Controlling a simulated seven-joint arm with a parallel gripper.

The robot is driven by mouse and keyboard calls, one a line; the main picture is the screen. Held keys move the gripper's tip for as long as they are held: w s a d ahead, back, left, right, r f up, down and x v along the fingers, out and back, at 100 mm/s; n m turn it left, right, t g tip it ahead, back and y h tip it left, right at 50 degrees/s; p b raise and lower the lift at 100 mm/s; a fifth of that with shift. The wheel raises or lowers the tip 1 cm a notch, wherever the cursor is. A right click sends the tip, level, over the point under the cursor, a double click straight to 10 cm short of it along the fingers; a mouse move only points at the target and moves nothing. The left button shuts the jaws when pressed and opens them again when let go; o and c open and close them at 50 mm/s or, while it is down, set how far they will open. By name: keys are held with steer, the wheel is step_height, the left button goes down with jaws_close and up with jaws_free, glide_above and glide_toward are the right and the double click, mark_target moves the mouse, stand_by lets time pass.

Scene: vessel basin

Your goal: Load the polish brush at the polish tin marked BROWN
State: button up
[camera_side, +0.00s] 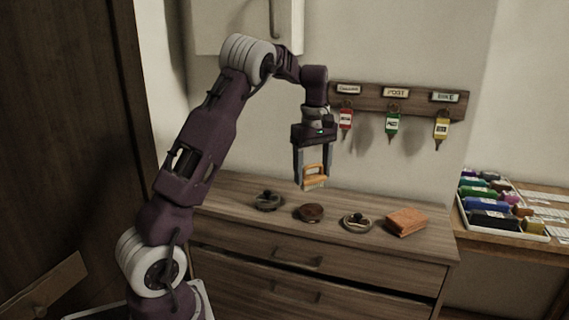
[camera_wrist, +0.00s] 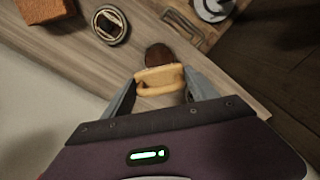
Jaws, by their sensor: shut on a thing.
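The polish brush (camera_side: 315,171) has a tan wooden handle with a paler underside. My gripper (camera_side: 313,182) is shut on it and holds it upright in the air above the dresser top. The brush (camera_wrist: 160,79) also shows between the fingers in the wrist view. Three round tins stand below: a dark grey one (camera_side: 268,201), a brown one (camera_side: 309,213) and one with a pale rim (camera_side: 357,221). The brown tin (camera_wrist: 158,55) is partly hidden behind the brush in the wrist view. No BROWN marking is readable on any tin.
An orange-brown block (camera_side: 406,222) lies at the dresser's right end. A key rack (camera_side: 385,98) with red, green and yellow tags hangs on the wall behind. A tray (camera_side: 505,233) of coloured items sits on a side table at right. The dresser's front strip is clear.

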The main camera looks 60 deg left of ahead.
steer(key=shift+d+f, duration=0.1)
steer(key=shift+f, duration=2.9)
steer(key=shift+f, duration=0.6)
steer(key=shift+r, duration=0.1)
steer(key=shift+r, duration=3.5)
